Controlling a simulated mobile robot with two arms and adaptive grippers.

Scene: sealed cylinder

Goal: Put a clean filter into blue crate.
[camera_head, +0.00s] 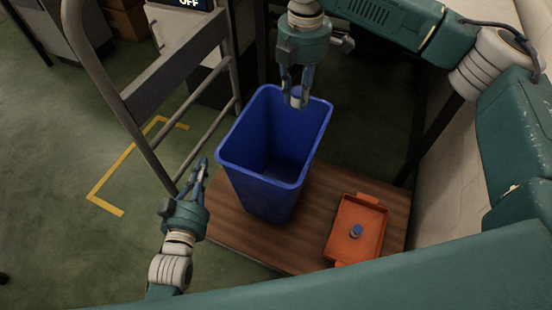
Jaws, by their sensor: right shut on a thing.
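The blue crate (271,188) is a tall, open bin standing on a brown wooden board, and its visible inside looks empty. My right gripper (297,86) comes down from the top, above the crate's far rim. It is shut on a small pale cylinder with a bluish end (297,96), which looks like a filter; whether it is clean I cannot tell. A similar small blue and grey cylinder (356,231) stands in the orange tray (347,252). My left gripper (197,174) is left of the crate, apart from it, with its fingers spread and nothing between them.
The wooden board (304,240) carries the crate and the orange tray side by side. A grey metal frame (150,85) rises close on the left of the crate. Yellow tape (106,205) marks the green floor. A pale wall (452,190) bounds the right side.

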